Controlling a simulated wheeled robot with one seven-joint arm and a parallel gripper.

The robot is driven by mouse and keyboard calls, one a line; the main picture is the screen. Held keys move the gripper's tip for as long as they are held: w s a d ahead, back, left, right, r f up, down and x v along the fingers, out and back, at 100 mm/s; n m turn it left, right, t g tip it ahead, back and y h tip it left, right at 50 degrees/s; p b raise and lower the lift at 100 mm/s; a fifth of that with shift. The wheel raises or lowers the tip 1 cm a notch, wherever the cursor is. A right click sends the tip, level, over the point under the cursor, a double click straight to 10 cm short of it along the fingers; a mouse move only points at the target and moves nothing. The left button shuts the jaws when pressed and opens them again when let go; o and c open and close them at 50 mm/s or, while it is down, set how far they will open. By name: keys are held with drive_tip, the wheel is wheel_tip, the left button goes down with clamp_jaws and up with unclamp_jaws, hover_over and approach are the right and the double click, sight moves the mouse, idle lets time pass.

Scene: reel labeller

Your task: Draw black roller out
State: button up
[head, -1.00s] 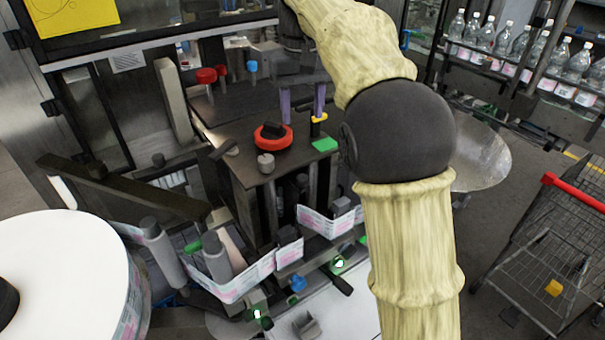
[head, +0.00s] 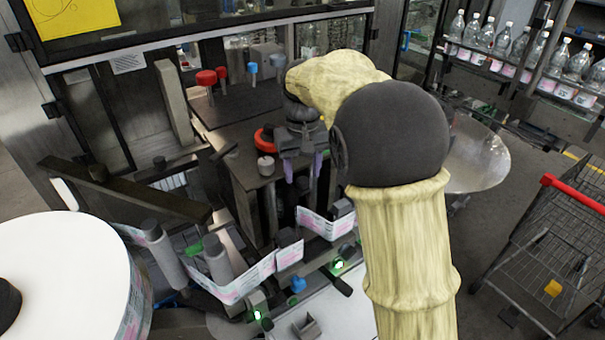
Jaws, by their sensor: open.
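My gripper (head: 303,171) hangs over the front right of the labeller's dark plate, its two purple fingers pointing down. They are apart, with nothing seen between them. A short dark roller (head: 342,208) stands at the right end of the printed label web (head: 322,224), below and right of the fingers. I cannot tell for sure that it is the black roller; other dark parts stand in the shade under the plate. The gripper appears above these parts and clear of them. My forearm covers the area to the right.
A red ring knob (head: 265,138) and a grey knob (head: 265,165) sit left of the gripper. Grey rollers (head: 217,262) carry the web at the front left. A large white label reel (head: 65,260) fills the lower left. A wire cart (head: 550,250) stands at the right.

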drive_tip(key=shift+f, duration=1.25)
drive_tip(key=shift+c, duration=0.2)
clamp_jaws()
drive_tip(key=shift+s+a, duration=0.1)
